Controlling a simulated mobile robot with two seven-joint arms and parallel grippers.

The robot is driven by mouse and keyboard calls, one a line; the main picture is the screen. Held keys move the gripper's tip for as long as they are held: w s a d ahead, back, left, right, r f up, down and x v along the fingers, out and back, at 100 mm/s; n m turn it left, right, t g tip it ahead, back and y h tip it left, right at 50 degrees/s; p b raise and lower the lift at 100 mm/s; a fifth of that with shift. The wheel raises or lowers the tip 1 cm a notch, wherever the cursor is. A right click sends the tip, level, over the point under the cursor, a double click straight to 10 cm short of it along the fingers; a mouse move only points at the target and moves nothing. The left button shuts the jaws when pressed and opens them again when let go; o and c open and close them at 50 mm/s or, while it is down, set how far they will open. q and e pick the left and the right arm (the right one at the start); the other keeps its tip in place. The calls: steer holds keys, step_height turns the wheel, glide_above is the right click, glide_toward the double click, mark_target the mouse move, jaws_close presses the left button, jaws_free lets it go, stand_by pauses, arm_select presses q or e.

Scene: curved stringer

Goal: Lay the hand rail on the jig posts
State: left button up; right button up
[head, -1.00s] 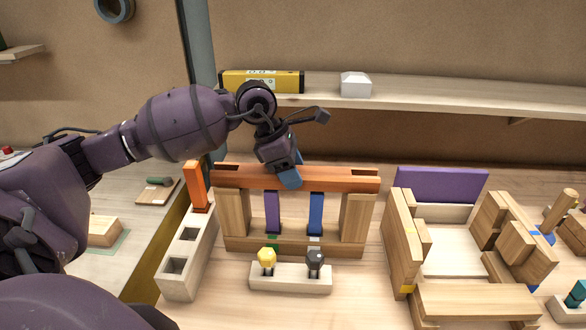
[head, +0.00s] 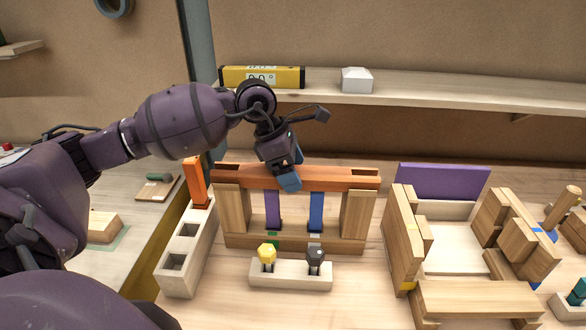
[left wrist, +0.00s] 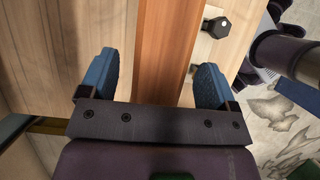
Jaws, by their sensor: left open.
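The hand rail (head: 330,179), a long orange-brown bar, lies level across the tops of the left jig post (head: 233,208) and the right jig post (head: 355,214). My left gripper (head: 288,180) is at the rail's middle from above, its blue near finger in front of the rail. In the left wrist view the rail (left wrist: 168,50) runs between the two spread blue fingers of the gripper (left wrist: 155,85). A gap shows on the left finger's side, and the right finger is close to the rail's edge. My right gripper is not in view.
A purple bar (head: 272,210) and a blue bar (head: 316,211) stand under the rail. A pale block (head: 290,276) with yellow and dark knobs is in front. An orange upright block (head: 196,182) is close left; a wooden fixture (head: 405,240) stands right.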

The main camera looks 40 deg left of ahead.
arm_select(q)
steer(key=shift+a+r, duration=0.2)
steer(key=shift+r, duration=0.2)
steer(key=v, duration=0.8)
steer(key=shift+s+r, duration=0.1)
steer(key=shift+s, duration=0.05)
steer(key=shift+s+a+r, duration=0.2)
steer(key=shift+a+r, duration=0.05)
steer(key=shift+r, duration=0.45)
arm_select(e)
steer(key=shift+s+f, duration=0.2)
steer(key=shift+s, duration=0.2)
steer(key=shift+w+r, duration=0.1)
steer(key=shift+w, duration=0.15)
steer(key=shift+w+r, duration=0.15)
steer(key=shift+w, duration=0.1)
